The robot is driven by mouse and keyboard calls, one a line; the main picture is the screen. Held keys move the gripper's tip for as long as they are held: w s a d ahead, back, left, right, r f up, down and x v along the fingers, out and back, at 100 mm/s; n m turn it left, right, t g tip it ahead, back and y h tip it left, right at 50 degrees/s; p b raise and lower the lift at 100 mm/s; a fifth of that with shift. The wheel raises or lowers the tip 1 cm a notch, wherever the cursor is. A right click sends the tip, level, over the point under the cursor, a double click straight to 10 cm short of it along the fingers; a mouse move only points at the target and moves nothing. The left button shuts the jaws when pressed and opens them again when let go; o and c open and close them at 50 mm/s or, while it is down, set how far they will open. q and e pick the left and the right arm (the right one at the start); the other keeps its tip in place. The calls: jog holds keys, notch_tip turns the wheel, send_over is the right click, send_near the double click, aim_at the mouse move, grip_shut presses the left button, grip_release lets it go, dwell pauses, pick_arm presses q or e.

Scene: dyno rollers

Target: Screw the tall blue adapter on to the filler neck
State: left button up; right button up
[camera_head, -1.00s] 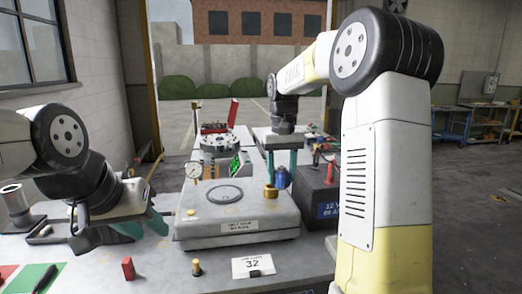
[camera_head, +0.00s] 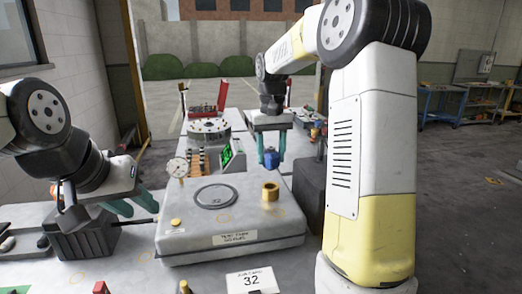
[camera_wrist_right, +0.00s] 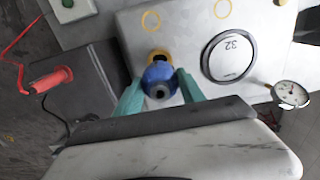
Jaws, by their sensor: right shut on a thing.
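The tall blue adapter (camera_head: 270,158) is between the teal fingers of my right gripper (camera_head: 268,150), which is shut on it. In the head view it is above and behind the brass filler neck (camera_head: 270,191), with a gap between them. In the right wrist view the adapter (camera_wrist_right: 160,80) covers part of the brass neck (camera_wrist_right: 157,54), and the right gripper's fingers (camera_wrist_right: 160,88) flank it. The neck stands on the grey tank (camera_head: 232,240). My left gripper (camera_head: 132,204) is at the left, its teal fingers apart and empty.
A round lid marked 32 (camera_head: 215,196) and a dial gauge (camera_head: 178,168) are on the tank. A card reading 32 (camera_head: 250,282) stands in front. A dark box (camera_head: 310,190) is right of the tank. A dark container (camera_head: 82,240) is below the left gripper.

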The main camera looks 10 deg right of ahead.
jog(key=shift+f, duration=2.65)
jog(key=shift+f, duration=0.75)
jog(key=m, duration=0.6)
jog(key=shift+m, duration=0.4)
jog(key=m, duration=1.8)
jog(key=o, duration=1.5)
